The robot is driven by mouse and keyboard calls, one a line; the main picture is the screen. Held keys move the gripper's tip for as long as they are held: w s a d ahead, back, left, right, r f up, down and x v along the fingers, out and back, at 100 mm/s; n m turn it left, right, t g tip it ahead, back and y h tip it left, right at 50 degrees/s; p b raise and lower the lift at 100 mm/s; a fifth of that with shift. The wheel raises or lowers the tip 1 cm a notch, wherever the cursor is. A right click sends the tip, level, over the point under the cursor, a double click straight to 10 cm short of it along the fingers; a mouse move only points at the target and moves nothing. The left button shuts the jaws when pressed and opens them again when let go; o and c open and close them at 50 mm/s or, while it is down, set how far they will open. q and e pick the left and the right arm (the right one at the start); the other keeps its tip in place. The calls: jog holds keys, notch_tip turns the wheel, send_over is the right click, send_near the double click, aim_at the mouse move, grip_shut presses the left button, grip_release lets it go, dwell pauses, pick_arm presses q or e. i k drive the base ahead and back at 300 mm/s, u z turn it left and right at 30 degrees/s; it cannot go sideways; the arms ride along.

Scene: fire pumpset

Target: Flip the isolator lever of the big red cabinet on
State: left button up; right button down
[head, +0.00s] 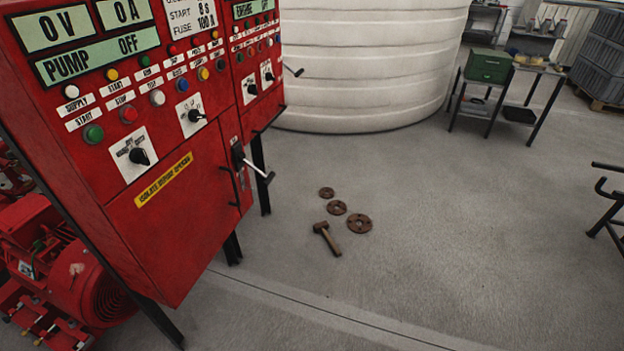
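The big red cabinet (172,222) stands on black legs at the left of the head view. Its displays read "0 V", "0 A" and "PUMP OFF". An isolator lever (257,170) with a light handle and a dark grip end sticks out from a black mount on the cabinet's right part. The handle slants down to the right. A yellow label (164,180) reading "ISOLATE BEFORE OPENING" is on the lower door. Neither of my grippers shows in the head view.
A rusty hammer (327,238) and rusty flanges (359,223) lie on the floor right of the cabinet. A large white tank (365,70) stands behind. A workbench with a green box (489,66) is at the back right. A red motor (75,275) sits lower left. The middle floor is mostly clear.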

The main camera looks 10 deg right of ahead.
aim_at(258, 171)
jog(key=k, duration=0.65)
jog(key=z, duration=0.15)
jog(key=i, duration=0.65)
jog(key=z, duration=0.6)
jog(key=i, duration=0.55)
jog(key=z, duration=0.25)
